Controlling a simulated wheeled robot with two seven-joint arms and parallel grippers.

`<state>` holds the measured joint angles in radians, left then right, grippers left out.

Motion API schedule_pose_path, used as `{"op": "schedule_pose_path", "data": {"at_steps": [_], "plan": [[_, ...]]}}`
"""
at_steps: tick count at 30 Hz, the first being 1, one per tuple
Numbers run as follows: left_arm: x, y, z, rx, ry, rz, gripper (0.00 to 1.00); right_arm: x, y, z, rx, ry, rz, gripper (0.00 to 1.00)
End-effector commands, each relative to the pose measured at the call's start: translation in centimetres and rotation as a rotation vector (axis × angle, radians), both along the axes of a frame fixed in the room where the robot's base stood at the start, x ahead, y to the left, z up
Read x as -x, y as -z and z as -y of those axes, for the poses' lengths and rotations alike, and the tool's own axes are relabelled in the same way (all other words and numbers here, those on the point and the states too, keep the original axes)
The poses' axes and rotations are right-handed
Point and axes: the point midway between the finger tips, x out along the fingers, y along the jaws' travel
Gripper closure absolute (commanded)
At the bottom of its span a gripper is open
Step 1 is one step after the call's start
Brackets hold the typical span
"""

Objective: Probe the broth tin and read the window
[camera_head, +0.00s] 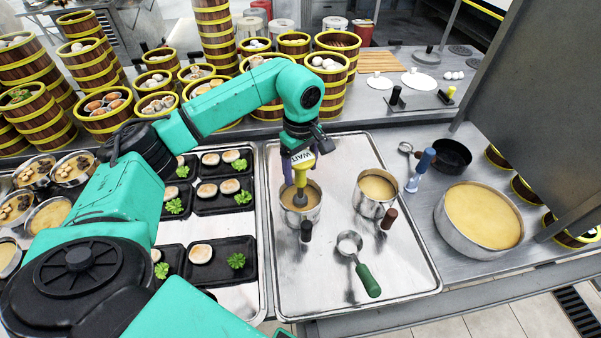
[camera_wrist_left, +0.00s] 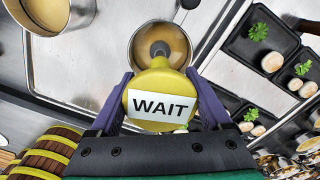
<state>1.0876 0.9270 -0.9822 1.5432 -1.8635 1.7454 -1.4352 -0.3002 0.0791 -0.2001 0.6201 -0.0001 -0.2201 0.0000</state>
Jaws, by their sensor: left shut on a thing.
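My left gripper (camera_head: 302,160) is shut on a yellow probe (camera_head: 301,175), which also shows in the left wrist view (camera_wrist_left: 160,82). The probe's white window (camera_wrist_left: 163,106) faces the wrist camera and reads "WAIT". The probe points down, its dark lower end inside the rim of a small broth tin (camera_head: 314,214) on the metal tray; it appears to reach the broth, but its tip is hidden. The broth tin also shows in the left wrist view (camera_wrist_left: 133,45), behind the probe. My right gripper is not in view.
A second broth tin (camera_head: 366,205) stands to the right on the tray (camera_head: 330,290), with a green-handled ladle (camera_head: 366,275) in front. A large broth pot (camera_head: 480,240) is farther right. Black food trays (camera_head: 222,255) lie left. Bamboo steamer towers (camera_head: 215,35) stand behind.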

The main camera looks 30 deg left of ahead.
Motion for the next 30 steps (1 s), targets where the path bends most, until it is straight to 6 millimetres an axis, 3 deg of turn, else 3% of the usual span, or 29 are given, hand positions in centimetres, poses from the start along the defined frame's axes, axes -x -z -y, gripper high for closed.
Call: {"op": "schedule_pose_path", "data": {"at_steps": [30], "plan": [[0.0,2.1,0.0,0.000,0.000,0.001,1.00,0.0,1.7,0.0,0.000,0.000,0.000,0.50]]}}
